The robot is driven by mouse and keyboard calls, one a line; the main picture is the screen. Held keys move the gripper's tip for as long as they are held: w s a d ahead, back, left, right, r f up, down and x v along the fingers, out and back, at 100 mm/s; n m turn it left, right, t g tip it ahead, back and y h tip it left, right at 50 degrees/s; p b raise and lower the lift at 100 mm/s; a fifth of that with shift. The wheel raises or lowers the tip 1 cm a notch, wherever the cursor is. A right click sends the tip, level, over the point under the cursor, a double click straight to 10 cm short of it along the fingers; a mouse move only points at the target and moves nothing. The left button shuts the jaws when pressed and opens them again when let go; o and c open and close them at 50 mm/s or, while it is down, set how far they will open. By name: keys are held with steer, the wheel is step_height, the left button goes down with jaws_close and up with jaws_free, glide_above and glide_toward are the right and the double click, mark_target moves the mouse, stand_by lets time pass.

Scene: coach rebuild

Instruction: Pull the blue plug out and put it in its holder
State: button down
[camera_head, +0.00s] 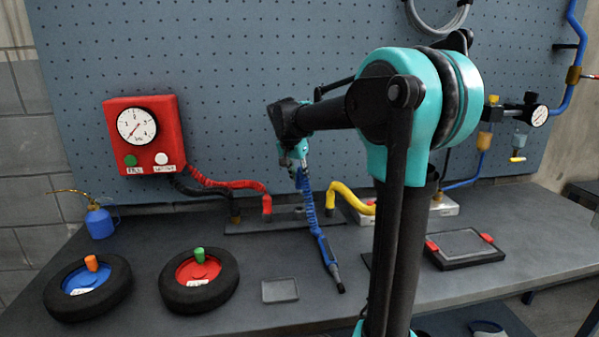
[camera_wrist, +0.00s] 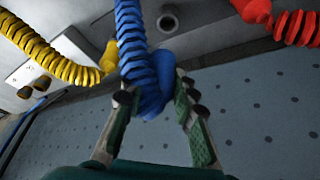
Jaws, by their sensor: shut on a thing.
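My gripper (camera_wrist: 157,88) is shut on the blue plug (camera_wrist: 154,96), with one finger on each side of it. In the head view my gripper (camera_head: 293,152) is raised above the bench plate (camera_head: 262,227). The blue coiled hose (camera_head: 309,208) hangs from the plug and runs down to a dark-tipped blue nozzle (camera_head: 332,266) on the bench. The wrist view shows an empty round socket (camera_wrist: 168,22), apart from the blue plug. I cannot make out which thing is the plug's holder.
The red hose (camera_head: 237,184), black hose (camera_head: 196,190) and yellow hose (camera_head: 351,196) stand beside the blue one. Two tyres (camera_head: 88,287) (camera_head: 199,280) lie at left. A grey tray (camera_head: 280,290) and a red-clipped case (camera_head: 464,249) lie on the bench. Pegboard (camera_head: 230,90) stands behind.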

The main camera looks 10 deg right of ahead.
mark_target(299, 188)
steer(key=shift+a+f, duration=0.15)
steer(key=shift+f, duration=2.4)
steer(key=shift+f, duration=1.55)
steer(key=c, duration=1.2)
jaws_free()
steer(key=shift+o, duration=0.2)
steer(key=shift+r, duration=0.1)
